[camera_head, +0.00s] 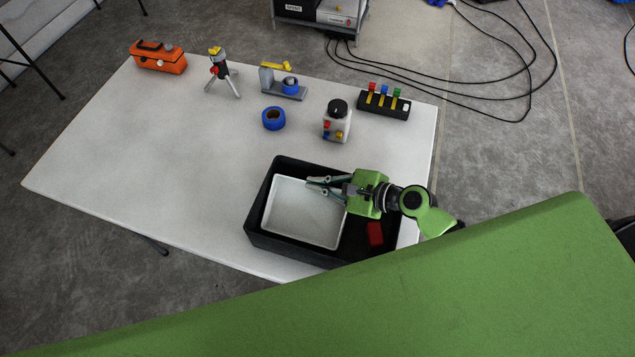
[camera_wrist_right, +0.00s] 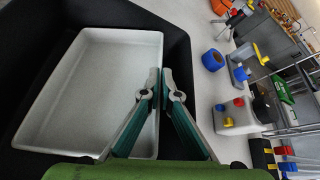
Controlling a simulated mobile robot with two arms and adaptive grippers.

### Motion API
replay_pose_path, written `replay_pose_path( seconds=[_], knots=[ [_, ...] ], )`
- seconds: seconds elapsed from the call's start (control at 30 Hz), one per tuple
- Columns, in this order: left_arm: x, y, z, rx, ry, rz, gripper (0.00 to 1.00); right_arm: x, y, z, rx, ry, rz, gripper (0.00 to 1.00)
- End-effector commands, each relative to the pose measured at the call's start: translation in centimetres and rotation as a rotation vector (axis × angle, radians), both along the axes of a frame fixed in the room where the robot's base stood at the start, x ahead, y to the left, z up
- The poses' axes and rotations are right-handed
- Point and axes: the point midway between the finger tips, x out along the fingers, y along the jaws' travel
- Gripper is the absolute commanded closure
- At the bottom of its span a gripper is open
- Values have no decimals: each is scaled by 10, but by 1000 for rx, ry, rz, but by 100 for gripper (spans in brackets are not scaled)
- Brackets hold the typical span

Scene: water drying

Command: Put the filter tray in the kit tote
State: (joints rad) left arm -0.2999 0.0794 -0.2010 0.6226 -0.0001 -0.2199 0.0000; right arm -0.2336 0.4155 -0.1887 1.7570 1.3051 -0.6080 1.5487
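The filter tray (camera_head: 300,215) is a shallow white rectangular tray. It lies within the left part of the black kit tote (camera_head: 262,241); whether it rests flat on the tote's floor I cannot tell. My right gripper (camera_head: 319,186) reaches in from the right over the tote. In the right wrist view, its fingertips (camera_wrist_right: 160,76) close on the tray's side wall, one finger inside the tray (camera_wrist_right: 85,90) and one outside, over the dark tote (camera_wrist_right: 178,48). My left gripper is not in view.
A red block (camera_head: 375,234) lies in the tote's right part. On the white table (camera_head: 140,165) stand an orange toolbox (camera_head: 160,58), a small tripod (camera_head: 220,75), a blue ring (camera_head: 273,118), a white bottle-like device (camera_head: 337,122) and a black rack (camera_head: 384,103). The table's left is clear.

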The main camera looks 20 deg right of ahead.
Motion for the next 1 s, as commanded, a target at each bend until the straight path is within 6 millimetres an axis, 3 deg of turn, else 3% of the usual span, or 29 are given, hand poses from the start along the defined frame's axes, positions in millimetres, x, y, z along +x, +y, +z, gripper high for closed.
replay_pose_path(
  seconds=[0.2,0.27,0.3,0.7,1.0],
  knots=[
    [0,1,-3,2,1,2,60,0,0,-4,0,0,0,100],
    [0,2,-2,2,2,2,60,0,0,-3,-1,-1,0,82],
    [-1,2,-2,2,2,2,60,0,0,-3,0,0,0,79],
    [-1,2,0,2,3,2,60,-1,-2,2,-1,0,0,79],
    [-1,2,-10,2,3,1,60,-39,-38,23,-4,1,2,79]
  ],
)
